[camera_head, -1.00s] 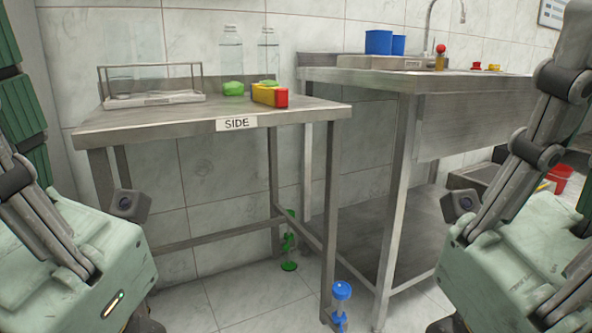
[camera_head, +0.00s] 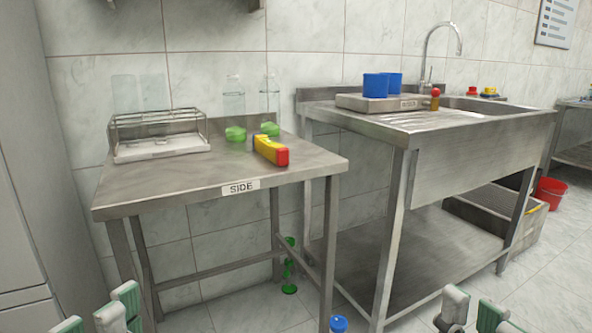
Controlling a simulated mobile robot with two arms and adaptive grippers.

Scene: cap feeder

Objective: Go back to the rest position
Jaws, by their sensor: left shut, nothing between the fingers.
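My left gripper (camera_head: 108,314) shows at the bottom left edge, low in front of the side table (camera_head: 205,187). It is shut with nothing in it, and only its upper tips show. My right gripper (camera_head: 471,312) is partly in view at the bottom right edge, below the sink table. Its lower part is cut off, and I cannot tell whether it is open or shut. Both grippers are apart from the furniture.
A wire rack (camera_head: 160,147), clear bottles by green pieces (camera_head: 236,133) and a yellow-red block (camera_head: 270,150) stand on the side table. A red bucket (camera_head: 550,192) is at right.

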